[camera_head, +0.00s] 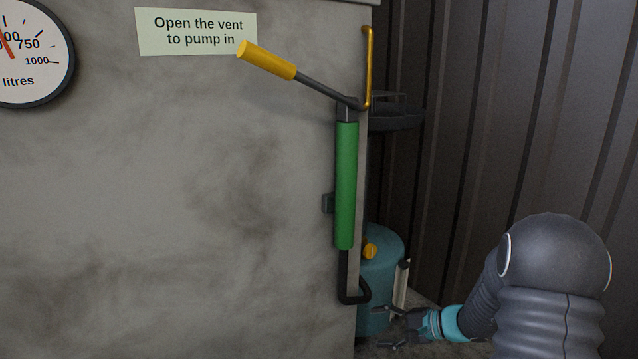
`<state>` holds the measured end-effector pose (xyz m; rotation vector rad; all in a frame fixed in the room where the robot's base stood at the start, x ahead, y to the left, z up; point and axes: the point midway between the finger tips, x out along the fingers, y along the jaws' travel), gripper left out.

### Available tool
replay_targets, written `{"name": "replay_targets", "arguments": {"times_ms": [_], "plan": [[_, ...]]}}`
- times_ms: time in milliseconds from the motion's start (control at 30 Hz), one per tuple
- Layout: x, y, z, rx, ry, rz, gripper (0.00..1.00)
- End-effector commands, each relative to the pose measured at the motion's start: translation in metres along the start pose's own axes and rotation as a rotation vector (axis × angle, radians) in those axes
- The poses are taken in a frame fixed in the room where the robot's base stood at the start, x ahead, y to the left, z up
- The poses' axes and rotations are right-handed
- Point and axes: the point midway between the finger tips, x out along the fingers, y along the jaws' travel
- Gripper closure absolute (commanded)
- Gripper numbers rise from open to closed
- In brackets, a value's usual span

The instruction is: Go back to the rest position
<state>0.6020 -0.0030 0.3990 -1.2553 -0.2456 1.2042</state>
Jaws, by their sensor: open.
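My gripper (390,328) is at the lower right, at the end of my dark grey arm with its teal wrist band. Its dark fingers are spread and nothing shows between them. It appears in front of the lower part of a teal drum (384,250); whether it touches the drum I cannot tell. My arm's large rounded joint fills the lower right corner.
A grey tank wall (190,190) fills the left, with a dial (28,60) and a sign (196,32). A green hand pump (346,185) with a raised yellow handle (267,60) stands at its right edge. A dark corrugated wall (500,120) closes the right.

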Motion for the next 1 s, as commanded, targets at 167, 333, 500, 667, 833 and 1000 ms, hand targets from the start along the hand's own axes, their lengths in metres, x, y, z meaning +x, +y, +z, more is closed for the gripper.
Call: {"name": "replay_targets", "arguments": {"times_ms": [167, 333, 500, 667, 833, 1000], "plan": [[-0.029, 0.014, 0.073, -0.064, -0.057, 0.273, 0.29], [-0.065, 0.024, 0.125, -0.167, -0.052, 0.498, 0.29], [-0.103, 0.027, 0.165, -0.298, -0.008, 0.678, 0.29], [-0.140, 0.023, 0.195, -0.438, 0.055, 0.812, 0.29], [-0.177, 0.013, 0.222, -0.598, 0.135, 0.920, 0.29], [-0.209, -0.001, 0.249, -0.772, 0.212, 0.990, 0.29]]}}
